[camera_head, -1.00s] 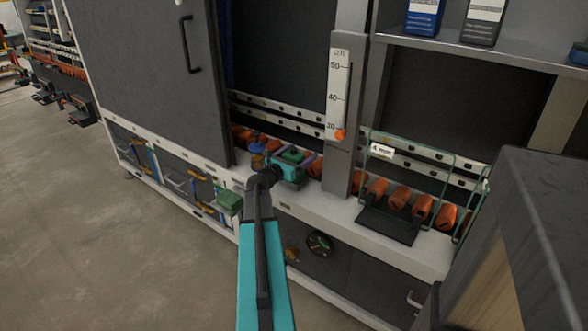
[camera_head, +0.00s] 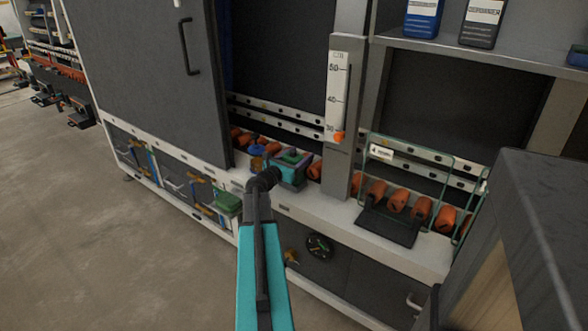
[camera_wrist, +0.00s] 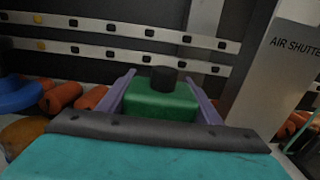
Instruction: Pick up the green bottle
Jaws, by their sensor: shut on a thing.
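The green bottle (camera_wrist: 160,100) is in the middle of the wrist view, with a dark cap on top. My gripper (camera_wrist: 163,97) has its two purple fingers on either side of the bottle and is shut on it. In the head view my gripper (camera_head: 296,162) is at the washer's opening, and a small green part of the bottle (camera_head: 291,156) shows there. The lower part of the bottle is hidden behind my gripper's teal body. I cannot tell whether the bottle touches the surface below.
A blue-capped yellow bottle (camera_head: 257,158) stands just left of my gripper. Orange rollers (camera_head: 397,201) line the opening. A grey post with a scale (camera_head: 338,95) stands to the right, near a green wire rack (camera_head: 410,160). A green-lidded item (camera_head: 228,201) is at lower left.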

